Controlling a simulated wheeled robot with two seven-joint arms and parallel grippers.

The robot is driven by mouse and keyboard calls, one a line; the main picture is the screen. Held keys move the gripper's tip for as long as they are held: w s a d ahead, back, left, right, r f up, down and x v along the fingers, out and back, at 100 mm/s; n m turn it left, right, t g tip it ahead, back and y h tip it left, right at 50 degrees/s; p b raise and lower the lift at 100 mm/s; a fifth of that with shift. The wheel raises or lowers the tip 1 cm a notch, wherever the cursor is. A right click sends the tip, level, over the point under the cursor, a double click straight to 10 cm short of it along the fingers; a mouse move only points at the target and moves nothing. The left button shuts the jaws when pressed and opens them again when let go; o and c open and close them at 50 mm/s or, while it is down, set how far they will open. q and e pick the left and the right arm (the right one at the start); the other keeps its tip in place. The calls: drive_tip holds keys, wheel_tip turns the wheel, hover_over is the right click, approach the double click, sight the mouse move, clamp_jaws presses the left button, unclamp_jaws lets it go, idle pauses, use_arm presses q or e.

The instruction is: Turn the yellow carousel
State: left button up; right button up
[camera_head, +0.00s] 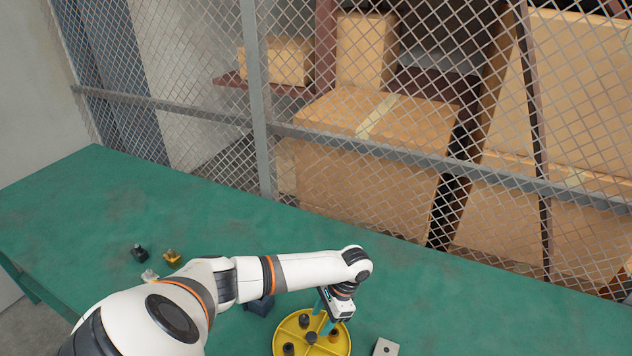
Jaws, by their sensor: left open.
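The yellow carousel (290,326) is a round, shallow tray with raised dividers on the green table, at the bottom of the head view. Its lower edge is cut off by the frame. Several dark parts sit in it, and one brownish part lies near its right side. My left gripper (325,324) points down over the carousel, its teal fingers apart near the tray's upper middle. I cannot tell whether the fingers touch a divider or a part. My right gripper is out of view.
A dark blue block (261,306) stands left of the carousel, and a grey block (385,347) with a hole lies to its right. Small black (139,253) and yellow (172,257) parts lie at left. A wire mesh fence (400,150) closes off the table's back.

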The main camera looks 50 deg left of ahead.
use_arm(q)
drive_tip(key=v, duration=0.6)
drive_tip(key=shift+b, duration=0.4)
drive_tip(key=shift+f, duration=0.15)
